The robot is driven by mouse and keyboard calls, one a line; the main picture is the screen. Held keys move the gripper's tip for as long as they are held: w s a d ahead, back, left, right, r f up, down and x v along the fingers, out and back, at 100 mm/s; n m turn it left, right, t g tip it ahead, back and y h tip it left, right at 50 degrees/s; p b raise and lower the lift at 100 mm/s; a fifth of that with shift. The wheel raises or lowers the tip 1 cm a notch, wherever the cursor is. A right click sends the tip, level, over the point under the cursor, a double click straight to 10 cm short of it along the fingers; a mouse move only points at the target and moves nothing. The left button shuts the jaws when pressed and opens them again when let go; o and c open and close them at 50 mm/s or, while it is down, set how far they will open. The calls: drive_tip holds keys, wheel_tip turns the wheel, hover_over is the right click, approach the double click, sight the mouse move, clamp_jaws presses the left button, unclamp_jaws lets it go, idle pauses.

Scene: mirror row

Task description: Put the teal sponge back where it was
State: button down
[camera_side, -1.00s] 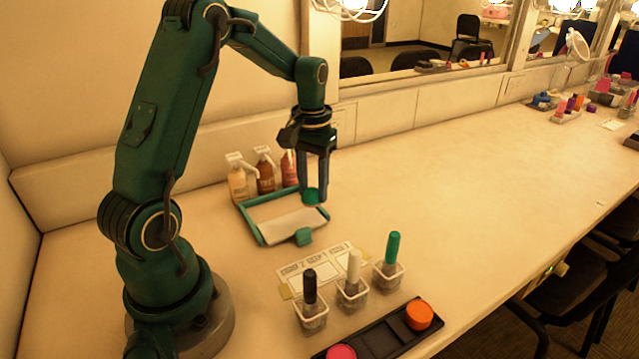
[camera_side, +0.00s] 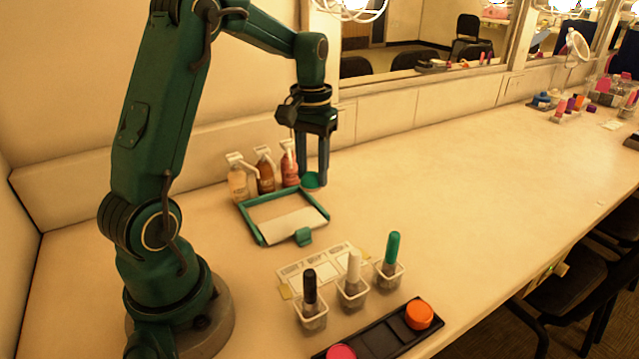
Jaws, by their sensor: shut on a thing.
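The teal sponge (camera_side: 311,183) is a small round piece held at the fingertips of my gripper (camera_side: 313,174). My gripper points down and is shut on it, above the back right corner of the teal-framed tray. A black tray (camera_side: 374,343) lies at the front edge of the table. An orange round sponge (camera_side: 419,314) sits in its right end and a pink one (camera_side: 341,353) at its left, cut by the picture's edge. The compartments between these two look empty.
The teal-framed tray (camera_side: 262,238) holds a white sheet. Several pump bottles (camera_side: 265,172) stand behind it. Clear cups with a black (camera_side: 310,287), a white (camera_side: 353,266) and a green-capped (camera_side: 392,249) stick stand before a label card (camera_side: 318,264).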

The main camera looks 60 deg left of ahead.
sight(314, 175)
drive_tip(key=r, duration=0.7)
drive_tip(key=shift+w+d+r, duration=0.1)
drive_tip(key=shift+d+r, duration=0.1)
drive_tip(key=shift+r, duration=0.05)
drive_tip(key=s+d+m, duration=0.2)
drive_tip(key=d+m, duration=0.2)
drive_tip(key=d, duration=1)
drive_tip(key=s+d+m, duration=0.3)
drive_tip(key=d+m, duration=0.2)
drive_tip(key=d, duration=0.9)
drive_tip(key=f, duration=1.1)
drive_tip(key=shift+w, duration=0.2)
drive_tip(key=shift+f, duration=2.15)
drive_tip(key=shift+c, duration=2.2)
unclamp_jaws()
